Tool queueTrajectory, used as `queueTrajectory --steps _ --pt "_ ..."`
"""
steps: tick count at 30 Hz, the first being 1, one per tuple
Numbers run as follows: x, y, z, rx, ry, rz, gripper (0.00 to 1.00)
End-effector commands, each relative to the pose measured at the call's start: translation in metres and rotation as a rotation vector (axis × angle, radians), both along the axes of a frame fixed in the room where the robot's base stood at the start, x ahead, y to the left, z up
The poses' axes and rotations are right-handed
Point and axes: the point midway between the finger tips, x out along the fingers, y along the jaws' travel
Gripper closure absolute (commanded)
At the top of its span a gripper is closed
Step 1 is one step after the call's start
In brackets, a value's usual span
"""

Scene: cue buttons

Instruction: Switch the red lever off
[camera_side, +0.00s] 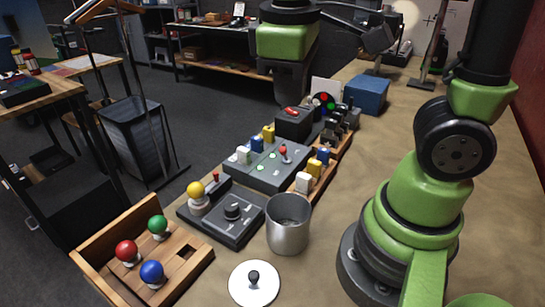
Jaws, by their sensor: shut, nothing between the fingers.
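A small lever with a red knob (283,150) stands on a grey panel (268,178) in the middle of the table. Another small red-tipped stick (215,176) stands at the back of a dark box with a black dial. A red rocker-like piece (291,111) lies on top of a black box (294,124) behind the panel. I cannot tell from the picture which way the red-knobbed lever is set. My gripper (291,98) points down above and behind the black box, shut and empty, apart from the levers. Its fingertips are small and dark.
A metal cup (288,224) and a white lid (254,283) stand in front. A wooden tray (196,268) holds red, green and blue balls. A yellow ball (195,189) sits on the dial box. Colored blocks line a wooden rack right of the panel. A blue box (367,94) stands behind.

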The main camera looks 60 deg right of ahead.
Motion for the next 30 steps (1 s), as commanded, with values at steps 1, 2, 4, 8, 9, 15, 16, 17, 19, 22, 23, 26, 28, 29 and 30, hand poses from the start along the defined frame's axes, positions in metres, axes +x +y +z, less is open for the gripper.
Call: queueTrajectory --steps 1,2,4,8,9,15,16,17,19,22,23,26,28,29,30 --pt "0.007 0.000 -0.008 -0.049 0.062 0.055 1.00" --pt "0.011 -0.001 -0.012 -0.078 0.094 0.087 1.00" --pt "0.020 -0.002 -0.022 -0.144 0.170 0.163 1.00" --pt "0.037 -0.004 -0.042 -0.270 0.308 0.298 1.00" --pt "0.042 -0.004 -0.049 -0.308 0.350 0.342 1.00" --pt "0.065 -0.002 -0.085 -0.502 0.554 0.547 1.00" --pt "0.068 -0.002 -0.091 -0.531 0.585 0.576 1.00" --pt "0.071 -0.001 -0.097 -0.560 0.614 0.606 1.00" --pt "0.077 0.000 -0.112 -0.628 0.681 0.673 1.00" --pt "0.084 0.002 -0.131 -0.717 0.764 0.757 1.00" --pt "0.085 0.003 -0.136 -0.742 0.787 0.779 1.00" --pt "0.089 0.005 -0.151 -0.809 0.846 0.839 1.00" --pt "0.091 0.006 -0.158 -0.844 0.878 0.869 1.00" --pt "0.092 0.006 -0.161 -0.856 0.886 0.878 1.00" --pt "0.092 0.006 -0.164 -0.868 0.896 0.889 1.00"
